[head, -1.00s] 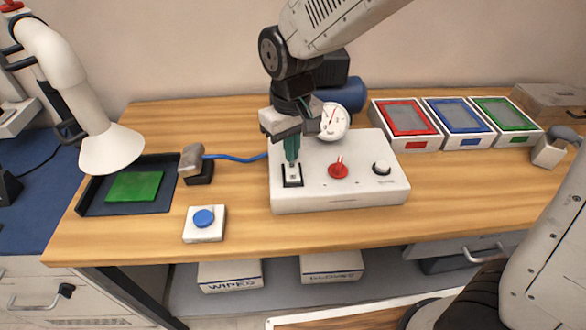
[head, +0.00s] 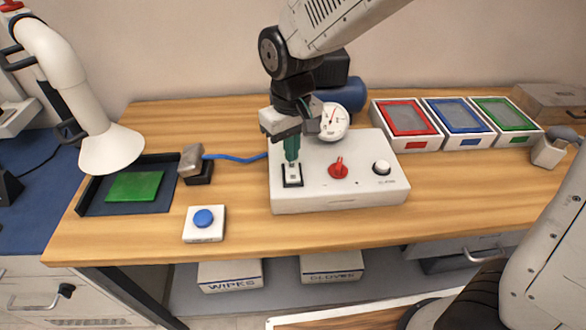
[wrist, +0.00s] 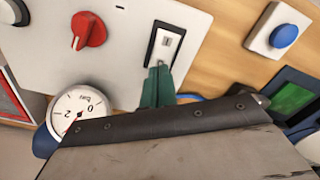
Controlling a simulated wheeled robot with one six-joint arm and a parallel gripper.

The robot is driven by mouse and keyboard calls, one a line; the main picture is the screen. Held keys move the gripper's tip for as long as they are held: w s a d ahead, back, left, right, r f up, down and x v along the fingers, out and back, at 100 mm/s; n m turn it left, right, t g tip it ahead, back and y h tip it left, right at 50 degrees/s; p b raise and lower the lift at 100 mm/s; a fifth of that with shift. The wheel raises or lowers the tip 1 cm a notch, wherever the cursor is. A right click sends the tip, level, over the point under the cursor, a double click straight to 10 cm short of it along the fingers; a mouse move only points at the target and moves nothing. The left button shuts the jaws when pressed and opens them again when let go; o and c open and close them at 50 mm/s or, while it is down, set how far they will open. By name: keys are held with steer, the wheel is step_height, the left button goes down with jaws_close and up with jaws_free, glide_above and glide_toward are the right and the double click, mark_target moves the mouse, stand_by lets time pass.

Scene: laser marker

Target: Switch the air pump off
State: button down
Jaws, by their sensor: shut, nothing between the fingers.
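The white control box (head: 330,192) stands on the wooden table. A rocker switch (head: 292,178) in a black frame is at its left; it also shows in the wrist view (wrist: 166,42). My gripper (head: 291,160) points down with its green fingers shut and empty. In the wrist view the fingertips (wrist: 158,72) are at the near edge of the switch; I cannot tell whether they touch it. Which way the rocker is tipped is unclear. A pressure gauge (head: 333,122) stands at the box's back edge, its needle off the zero mark in the wrist view (wrist: 79,113).
A red knob (head: 338,168) and a white knob (head: 382,168) sit right of the switch. Three coloured bins (head: 458,144) stand at the back right.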

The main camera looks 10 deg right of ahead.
mark_target(292, 164)
steer(key=shift+f, duration=0.95)
stand_by(0.3)
steer(key=shift+r, duration=3.55)
steer(key=s+d+r+m, duration=0.2)
steer(key=s+d+r, duration=0.1)
steer(key=s+d, duration=0.6)
steer(key=s+d+r+m+t, duration=0.1)
steer(key=s+d+r+m, duration=0.2)
steer(key=s+d, duration=0.7)
steer(key=shift+s+d+r+m, duration=0.15)
steer(key=shift+s+d+m, duration=0.15)
steer(key=shift+d, duration=0.65)
